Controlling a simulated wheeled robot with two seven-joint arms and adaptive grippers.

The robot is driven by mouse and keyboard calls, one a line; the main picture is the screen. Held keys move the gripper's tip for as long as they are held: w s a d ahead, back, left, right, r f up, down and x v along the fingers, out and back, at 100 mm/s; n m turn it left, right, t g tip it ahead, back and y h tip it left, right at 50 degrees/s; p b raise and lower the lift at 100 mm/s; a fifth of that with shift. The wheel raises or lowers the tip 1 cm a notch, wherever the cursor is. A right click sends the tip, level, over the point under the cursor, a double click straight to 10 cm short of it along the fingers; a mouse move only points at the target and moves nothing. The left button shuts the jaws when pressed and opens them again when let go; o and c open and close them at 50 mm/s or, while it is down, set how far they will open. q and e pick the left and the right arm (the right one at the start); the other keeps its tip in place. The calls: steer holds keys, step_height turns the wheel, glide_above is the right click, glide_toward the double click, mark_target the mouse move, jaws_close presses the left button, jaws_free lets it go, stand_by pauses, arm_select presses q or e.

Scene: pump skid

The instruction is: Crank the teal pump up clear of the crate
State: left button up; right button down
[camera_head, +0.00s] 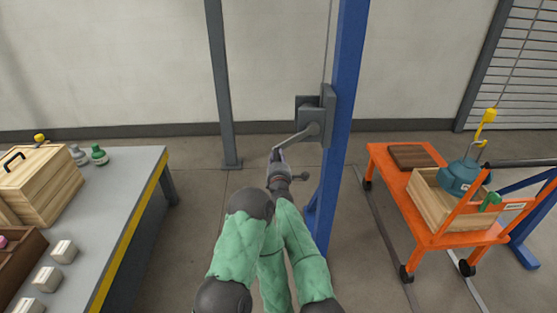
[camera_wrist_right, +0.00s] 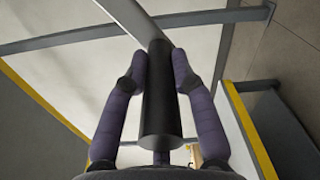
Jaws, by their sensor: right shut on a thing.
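The teal pump (camera_head: 460,176) is at the right of the head view. Its lower part is hidden by the wooden crate (camera_head: 436,207), so I cannot tell whether it touches the crate floor. A yellow hook (camera_head: 487,116) is just above the pump. The grey winch (camera_head: 308,117) is on the blue post, with its crank arm (camera_head: 295,138) pointing down and left. My right gripper (camera_head: 277,158) is at the crank's end. In the right wrist view, its purple fingers are shut on the black crank handle (camera_wrist_right: 158,105), one on each side. My left gripper is out of view.
The blue post (camera_head: 346,90) stands just right of my right arm. The crate rests on an orange cart (camera_head: 394,185) beside a brown board (camera_head: 411,156). At left, a grey table (camera_head: 127,180) holds a wooden box (camera_head: 45,190), bottles and pale blocks. Floor rails run under the cart.

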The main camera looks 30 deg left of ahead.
steer(key=shift+s+a+r, duration=0.25)
steer(key=shift+r, duration=0.1)
steer(key=c, duration=1)
jaws_free()
steer(key=shift+s, duration=0.1)
steer(key=shift+d+f, duration=0.1)
step_height(320, 180, up, 10)
